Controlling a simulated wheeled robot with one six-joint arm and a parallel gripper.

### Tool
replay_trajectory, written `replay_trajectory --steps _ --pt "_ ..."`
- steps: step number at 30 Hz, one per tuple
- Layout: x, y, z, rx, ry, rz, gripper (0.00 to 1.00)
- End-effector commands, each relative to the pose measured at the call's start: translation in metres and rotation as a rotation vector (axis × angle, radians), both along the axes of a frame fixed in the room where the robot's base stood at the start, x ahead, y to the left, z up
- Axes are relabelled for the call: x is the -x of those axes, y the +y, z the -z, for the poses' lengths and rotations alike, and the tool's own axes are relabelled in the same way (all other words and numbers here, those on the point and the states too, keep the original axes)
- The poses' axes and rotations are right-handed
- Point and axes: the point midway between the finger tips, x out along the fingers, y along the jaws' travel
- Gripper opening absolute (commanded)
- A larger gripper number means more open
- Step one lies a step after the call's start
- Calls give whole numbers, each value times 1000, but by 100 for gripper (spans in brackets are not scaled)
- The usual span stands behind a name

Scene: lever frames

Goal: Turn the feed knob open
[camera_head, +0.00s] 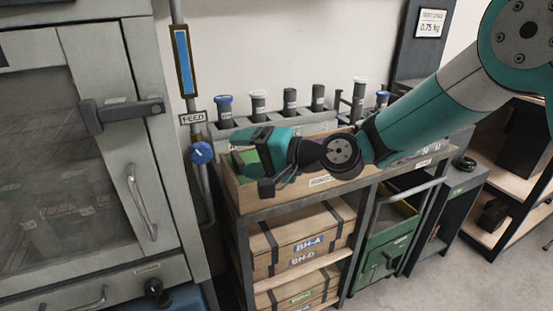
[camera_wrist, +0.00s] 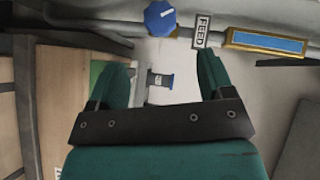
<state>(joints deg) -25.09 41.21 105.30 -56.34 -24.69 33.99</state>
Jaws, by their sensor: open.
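The feed knob (camera_head: 202,153) is a blue round knob with a white mark, on a vertical grey pipe right of the large cabinet. A FEED label (camera_head: 193,118) sits above it. In the wrist view the knob (camera_wrist: 160,18) shows at the top, beyond the fingertips and roughly between them, with the FEED label (camera_wrist: 202,31) to its right. My gripper (camera_head: 256,162) is to the right of the knob, apart from it, over the bench crate. In the wrist view my gripper (camera_wrist: 165,72) has its two green fingers spread wide with nothing held between them.
A grey cabinet (camera_head: 150,90) with a lever handle stands at left. A gauge (camera_head: 184,60) is on the pipe above the label. Capped tubes (camera_head: 258,103) stand behind a wooden crate (camera_head: 236,190) below my arm. Boxes (camera_head: 300,240) fill the shelf underneath.

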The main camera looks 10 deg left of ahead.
Motion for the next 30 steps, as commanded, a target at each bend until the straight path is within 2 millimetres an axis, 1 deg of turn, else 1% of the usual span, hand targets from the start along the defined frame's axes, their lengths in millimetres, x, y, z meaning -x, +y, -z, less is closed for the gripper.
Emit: replay_trajectory --steps 1,3,6,10,14,21,23,26,30 --pt "2 -13 -1 0 0 4 74" --pt "6 -27 -4 0 0 5 74" --pt "10 -43 -8 0 0 3 74" --pt "14 -56 -10 1 0 2 74" --pt "16 -61 -12 0 -1 0 74" --pt "16 -62 -12 0 -1 0 74" --pt "16 -61 -11 -1 0 0 60" --pt "16 -60 0 -29 16 2 59" --pt "17 -57 28 -139 77 7 59"
